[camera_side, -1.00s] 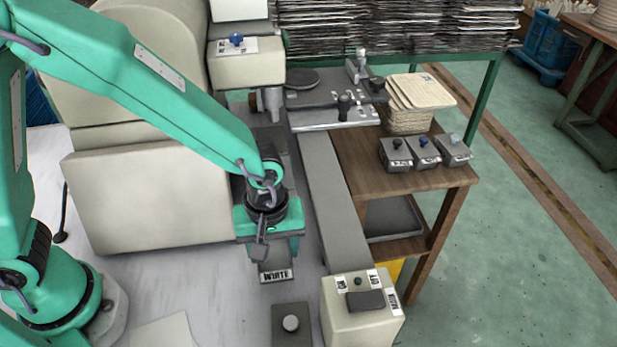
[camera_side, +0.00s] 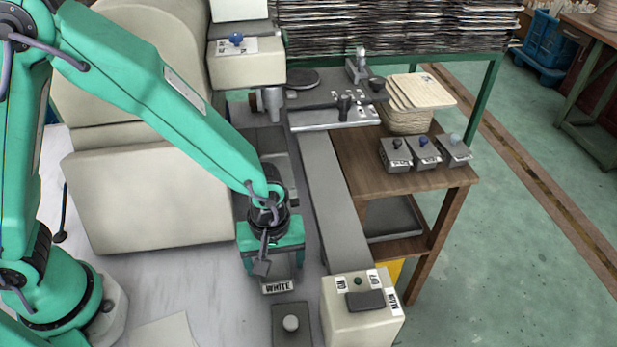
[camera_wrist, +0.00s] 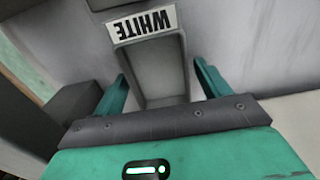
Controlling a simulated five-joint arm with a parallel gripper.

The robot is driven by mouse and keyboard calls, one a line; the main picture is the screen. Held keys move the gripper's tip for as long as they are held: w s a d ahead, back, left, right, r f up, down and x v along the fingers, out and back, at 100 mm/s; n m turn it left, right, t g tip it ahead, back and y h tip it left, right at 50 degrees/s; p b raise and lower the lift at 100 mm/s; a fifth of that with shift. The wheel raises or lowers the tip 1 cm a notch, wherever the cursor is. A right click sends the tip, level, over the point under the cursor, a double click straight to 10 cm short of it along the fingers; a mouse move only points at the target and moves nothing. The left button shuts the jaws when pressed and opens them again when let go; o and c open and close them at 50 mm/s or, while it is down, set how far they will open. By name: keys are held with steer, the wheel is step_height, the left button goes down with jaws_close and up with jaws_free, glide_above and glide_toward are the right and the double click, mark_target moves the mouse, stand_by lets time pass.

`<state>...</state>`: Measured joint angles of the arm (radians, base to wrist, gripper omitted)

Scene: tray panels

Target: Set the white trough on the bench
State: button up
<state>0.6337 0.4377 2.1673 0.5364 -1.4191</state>
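The white trough (camera_wrist: 158,75) is a grey open-topped channel with a label reading WHITE on its far end. In the side view its label end (camera_side: 278,287) shows below my gripper (camera_side: 270,258), and most of it is hidden under the gripper. In the wrist view it lies between the two green fingers of my gripper (camera_wrist: 162,78). A narrow gap shows between the right finger and the trough, and the left finger is close beside it. The fingers look open. The bench (camera_side: 200,290) is the pale surface below; I cannot tell clearly whether the trough touches it.
A beige control box (camera_side: 361,310) and a long grey rail (camera_side: 333,205) stand to the right. A large beige machine cover (camera_side: 150,198) is to the left. The bench front left is mostly clear.

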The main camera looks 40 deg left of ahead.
mark_target(275, 269)
steer(key=shift+r, duration=0.15)
step_height(275, 269, up, 12)
stand_by(1.0)
stand_by(0.5)
steer(key=s+a+r+m+t, duration=0.2)
steer(key=a+r, duration=0.4)
steer(key=a, duration=0.5)
steer(key=s+a+r+m+t, duration=0.3)
steer(key=s+a+r+m, duration=0.2)
steer(key=a, duration=0.6)
steer(key=shift+s+r+m+t, duration=0.25)
steer(key=shift+r+m, duration=0.2)
steer(key=shift+m, duration=0.55)
